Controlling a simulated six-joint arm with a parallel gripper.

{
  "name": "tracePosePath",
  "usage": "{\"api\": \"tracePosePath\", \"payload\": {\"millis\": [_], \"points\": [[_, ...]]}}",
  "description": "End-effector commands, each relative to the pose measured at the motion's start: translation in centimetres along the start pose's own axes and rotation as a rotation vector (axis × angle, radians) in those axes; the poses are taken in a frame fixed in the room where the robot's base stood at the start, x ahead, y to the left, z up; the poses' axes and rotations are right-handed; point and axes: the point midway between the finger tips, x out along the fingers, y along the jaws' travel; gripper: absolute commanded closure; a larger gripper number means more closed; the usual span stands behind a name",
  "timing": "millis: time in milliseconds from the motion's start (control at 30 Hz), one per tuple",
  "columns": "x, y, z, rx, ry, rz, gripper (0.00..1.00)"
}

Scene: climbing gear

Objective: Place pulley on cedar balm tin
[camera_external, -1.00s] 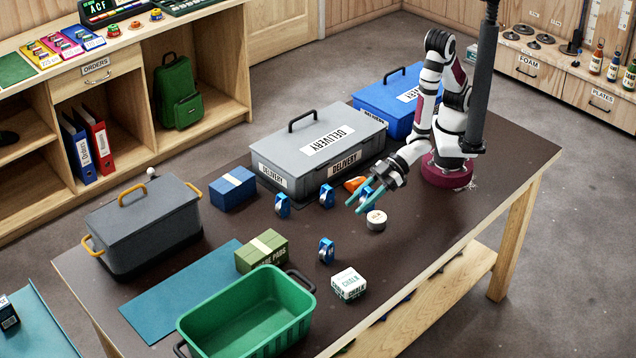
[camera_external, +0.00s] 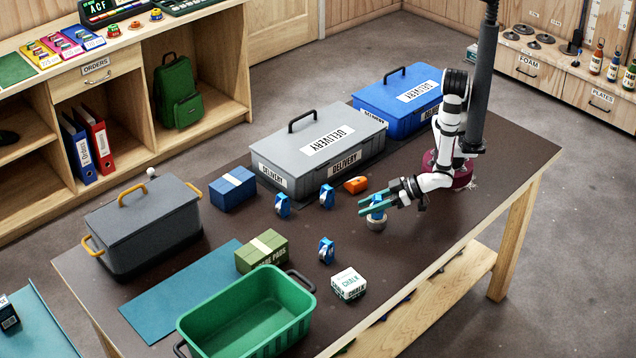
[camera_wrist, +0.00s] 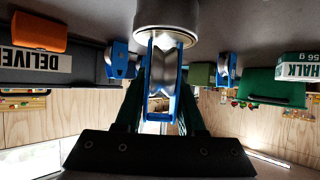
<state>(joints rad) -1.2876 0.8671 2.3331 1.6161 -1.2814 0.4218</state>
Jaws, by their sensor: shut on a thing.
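My gripper (camera_external: 374,205) is shut on a blue pulley (camera_external: 377,213) with a grey wheel. The pulley stands upright right over the round cedar balm tin (camera_external: 376,224) on the table. In the wrist view, which looks upside down, the pulley (camera_wrist: 162,75) sits between my fingers (camera_wrist: 160,95), and its end meets or nearly meets the round face of the tin (camera_wrist: 166,18). I cannot tell whether it rests on the tin or hovers just above it.
Other blue pulleys (camera_external: 326,250) stand to the left, with an orange item (camera_external: 356,185) behind. A chalk box (camera_external: 348,285) and green crate (camera_external: 300,308) are in front. Grey (camera_external: 335,160) and blue (camera_external: 395,110) delivery boxes stand at the back. The table right of the tin is clear.

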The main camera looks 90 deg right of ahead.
Motion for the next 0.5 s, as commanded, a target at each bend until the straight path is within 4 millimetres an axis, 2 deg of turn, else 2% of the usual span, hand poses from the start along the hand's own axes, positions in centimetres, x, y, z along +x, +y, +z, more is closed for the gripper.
{"api": "tracePosePath", "payload": {"millis": [167, 200, 333, 367, 500], "points": [[0.13, 0.01, 0.23, -0.002, 0.0, 0.0, 1.0], [0.14, 0.01, 0.26, -0.002, 0.0, 0.0, 0.58], [0.13, 0.0, 0.23, -0.001, 0.0, 0.0, 0.35], [0.13, 0.0, 0.23, -0.001, 0.0, 0.0, 0.32], [0.12, 0.0, 0.22, -0.001, 0.0, 0.0, 0.32]]}}
